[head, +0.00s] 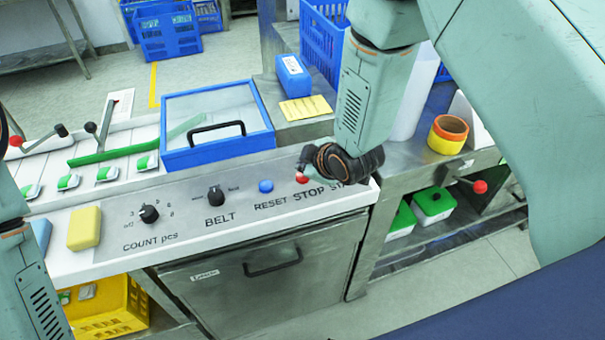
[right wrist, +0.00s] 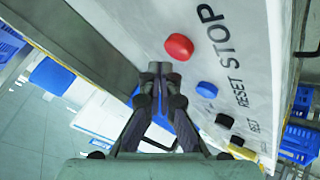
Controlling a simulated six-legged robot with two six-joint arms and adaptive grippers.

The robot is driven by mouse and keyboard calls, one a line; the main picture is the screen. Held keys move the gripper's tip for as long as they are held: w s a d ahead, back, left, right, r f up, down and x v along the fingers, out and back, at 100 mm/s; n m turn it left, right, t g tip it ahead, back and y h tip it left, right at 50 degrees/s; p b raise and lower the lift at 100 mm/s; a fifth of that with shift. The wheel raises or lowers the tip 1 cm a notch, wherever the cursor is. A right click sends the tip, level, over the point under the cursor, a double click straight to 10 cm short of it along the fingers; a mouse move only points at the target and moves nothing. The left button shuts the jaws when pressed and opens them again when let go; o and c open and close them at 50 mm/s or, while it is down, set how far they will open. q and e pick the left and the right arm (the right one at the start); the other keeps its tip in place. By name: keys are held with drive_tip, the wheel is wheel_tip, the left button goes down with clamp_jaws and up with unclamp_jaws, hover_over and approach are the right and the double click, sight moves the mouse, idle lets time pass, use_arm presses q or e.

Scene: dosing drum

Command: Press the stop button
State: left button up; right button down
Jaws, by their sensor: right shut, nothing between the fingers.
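The red stop button (head: 302,180) is on the sloped grey control panel, above the printed word STOP. In the right wrist view the red stop button (right wrist: 178,47) shows whole, beside the word STOP. My right gripper (head: 305,162) is right by the button in the head view, its fingers partly hidden by its dark wrist. In the right wrist view my right gripper (right wrist: 161,68) is shut and empty, its tips just below and left of the button in the picture. A gap shows there; I cannot tell its depth.
The blue reset button (head: 266,186) is left of the stop button. The BELT knob (head: 216,196) and COUNT knob (head: 149,213) are farther left. A blue-framed lid (head: 218,152) with a black handle lies behind the panel. A yellow card (head: 307,109) lies behind the gripper.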

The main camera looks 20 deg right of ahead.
sight(305, 179)
drive_tip(key=shift+r+p, duration=1.85)
drive_tip(key=shift+r, duration=0.6)
drive_tip(key=shift+f, duration=0.1)
drive_tip(key=shift+s, duration=0.15)
